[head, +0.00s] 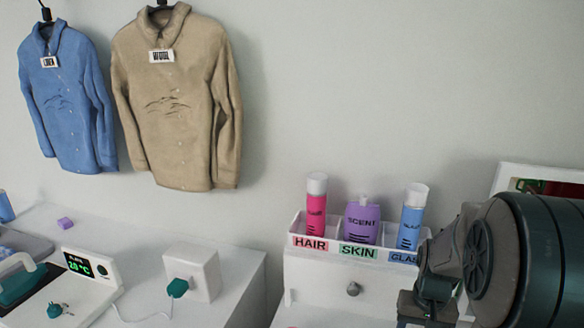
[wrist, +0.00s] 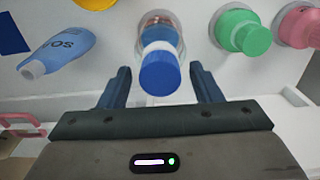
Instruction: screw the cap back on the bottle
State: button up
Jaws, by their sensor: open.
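In the wrist view, a bottle with clear-looking walls and a blue lower part (wrist: 157,36) has a blue cap (wrist: 160,72) at its near end. The cap appears to be on the bottle's mouth; I cannot tell whether it is seated or tight. My gripper (wrist: 160,68) is open, one finger on each side of the cap, with gaps visible on both sides. In the head view, my arm fills the lower right; this bottle and my fingertips do not show there.
In the wrist view, a green bottle (wrist: 243,36) and a pink bottle (wrist: 298,27) stand to the right; a light blue bottle (wrist: 58,50) lies to the left. In the head view, a white labelled tray (head: 345,250) holds bottles beside my arm.

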jog(key=shift+c, duration=0.4)
jog(key=c, duration=1)
jog(key=m+p, duration=0.1)
jog(key=m, duration=0.3)
jog(key=shift+m, duration=0.4)
jog(key=m+p, duration=0.1)
jog(key=m, duration=0.3)
jog(key=m+p, duration=0.2)
jog(key=m, duration=0.2)
jog(key=shift+r+m, duration=0.1)
jog(key=shift+m, duration=0.2)
jog(key=shift+m+p, duration=0.85)
jog(key=shift+m, duration=1.15)
jog(key=o, duration=1.1)
jog(key=shift+o, duration=0.2)
